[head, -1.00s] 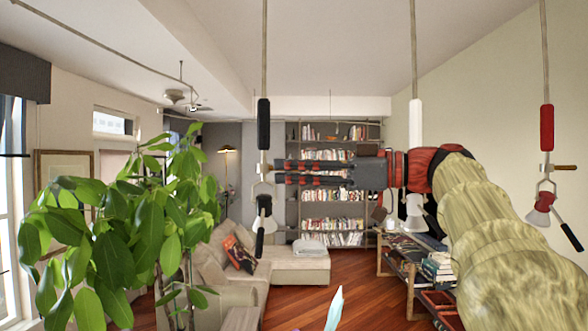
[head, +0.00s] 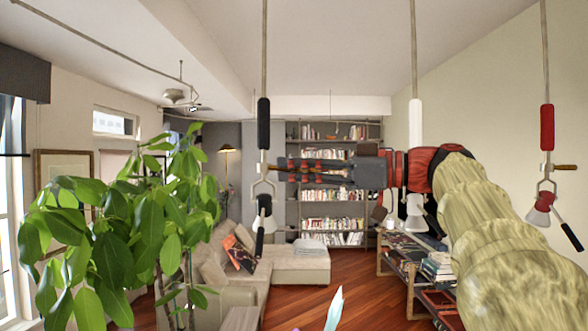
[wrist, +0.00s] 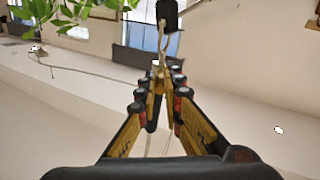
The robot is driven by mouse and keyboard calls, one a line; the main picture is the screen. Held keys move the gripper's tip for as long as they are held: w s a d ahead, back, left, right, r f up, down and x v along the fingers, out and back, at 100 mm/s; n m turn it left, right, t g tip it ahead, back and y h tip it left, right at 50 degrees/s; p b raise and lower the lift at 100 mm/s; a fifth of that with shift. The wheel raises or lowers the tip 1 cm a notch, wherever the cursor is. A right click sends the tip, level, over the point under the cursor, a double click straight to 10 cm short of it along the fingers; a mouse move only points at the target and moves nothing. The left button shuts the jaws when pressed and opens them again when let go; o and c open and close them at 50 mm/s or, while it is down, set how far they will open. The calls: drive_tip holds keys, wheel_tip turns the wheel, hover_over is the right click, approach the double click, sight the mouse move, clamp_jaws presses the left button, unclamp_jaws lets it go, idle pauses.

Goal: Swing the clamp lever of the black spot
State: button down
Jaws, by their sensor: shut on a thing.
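The black spot hangs at the left in the head view, with a black cylinder (head: 263,122) on a thin rod, a pale yoke and a small lamp head (head: 264,206) tilted below. In the wrist view its black cylinder (wrist: 167,15) is at the top centre. The brass-coloured clamp lever (wrist: 158,80) shows between the fingertips there; in the head view it is mostly hidden by the fingers. My gripper (head: 291,170) reaches in from the right, level with the yoke's top. In the wrist view my gripper (wrist: 158,88) is shut on the lever.
A white spot (head: 415,122) hangs behind my arm, and a red spot (head: 547,128) with its own lever hangs at the right. A leafy plant (head: 120,230) fills the lower left. A sofa (head: 300,265), bookshelf and low shelf stand farther back.

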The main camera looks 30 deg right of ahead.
drive_tip(key=shift+w+d+n+g+y, duration=0.25)
drive_tip(key=shift+d+n+g+y, duration=0.1)
drive_tip(key=shift+n+g+y, duration=0.45)
drive_tip(key=c, duration=1.9)
unclamp_jaws()
wheel_tip(320, 180, up, 10)
